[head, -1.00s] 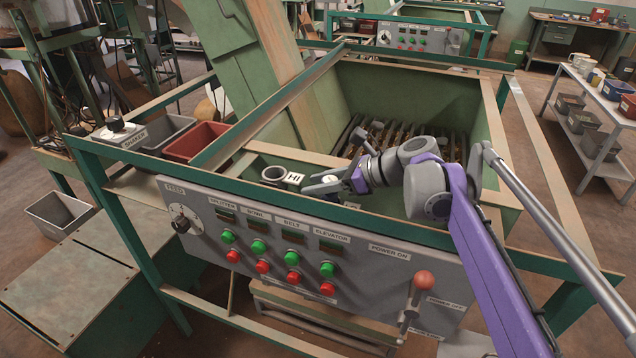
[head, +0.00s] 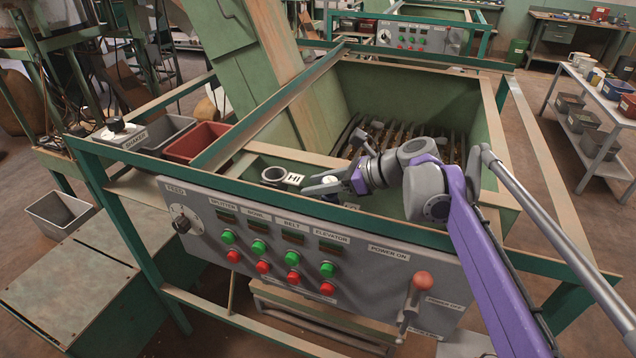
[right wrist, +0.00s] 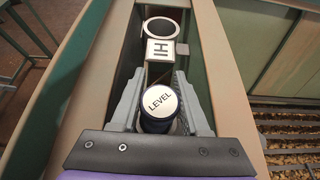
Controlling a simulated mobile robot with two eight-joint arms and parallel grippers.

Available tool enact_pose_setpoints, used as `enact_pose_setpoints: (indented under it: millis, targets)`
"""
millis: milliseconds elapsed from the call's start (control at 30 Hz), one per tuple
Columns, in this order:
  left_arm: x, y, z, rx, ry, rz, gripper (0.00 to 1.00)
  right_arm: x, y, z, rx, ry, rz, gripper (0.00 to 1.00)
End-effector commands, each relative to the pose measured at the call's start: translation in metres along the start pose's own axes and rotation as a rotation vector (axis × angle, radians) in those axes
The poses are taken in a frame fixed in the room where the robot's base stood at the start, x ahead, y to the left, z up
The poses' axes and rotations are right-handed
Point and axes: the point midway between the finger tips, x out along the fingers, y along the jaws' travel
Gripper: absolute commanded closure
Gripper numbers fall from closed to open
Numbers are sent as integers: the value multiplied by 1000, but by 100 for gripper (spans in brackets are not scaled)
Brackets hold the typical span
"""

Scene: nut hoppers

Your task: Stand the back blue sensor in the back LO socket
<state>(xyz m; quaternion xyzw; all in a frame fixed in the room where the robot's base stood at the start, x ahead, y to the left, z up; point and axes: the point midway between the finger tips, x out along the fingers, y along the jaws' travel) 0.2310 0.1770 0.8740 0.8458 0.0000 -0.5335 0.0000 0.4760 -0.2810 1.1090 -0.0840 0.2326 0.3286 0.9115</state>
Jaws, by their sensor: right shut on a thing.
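My right gripper (head: 322,187) reaches over the front of the hopper, its fingers shut around the sensor. In the right wrist view the sensor (right wrist: 159,102) stands between the two fingers, with a white round cap marked LEVEL and a dark body below; its lower end is hidden. In the head view its pale cap (head: 330,180) shows between the fingers. The HI socket (head: 273,175), a grey ring, is left of the gripper and looks empty; it also shows in the right wrist view (right wrist: 160,28). The LO socket is hidden beneath the gripper and sensor. My left gripper is not in view.
The green frame rail (head: 330,218) and the control panel (head: 300,262) lie in front of the gripper. A wooden ledge (head: 292,154) runs behind it. The hopper grate (head: 400,135) lies beyond. A red bin (head: 197,143) stands to the left.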

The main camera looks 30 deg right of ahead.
Motion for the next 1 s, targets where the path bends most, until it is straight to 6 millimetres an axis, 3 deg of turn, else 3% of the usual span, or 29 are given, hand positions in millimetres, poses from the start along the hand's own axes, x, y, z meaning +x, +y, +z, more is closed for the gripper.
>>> enact_pose_setpoints:
  millis: [900, 933, 1000]
  targets:
    - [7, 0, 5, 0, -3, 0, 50, 6, 0, -12, 0, 0, 0, 100]
    - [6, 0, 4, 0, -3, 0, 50, 6, 0, -11, 0, 0, 0, 50]
    - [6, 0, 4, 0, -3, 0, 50, 6, 0, -11, 0, 0, 0, 42]
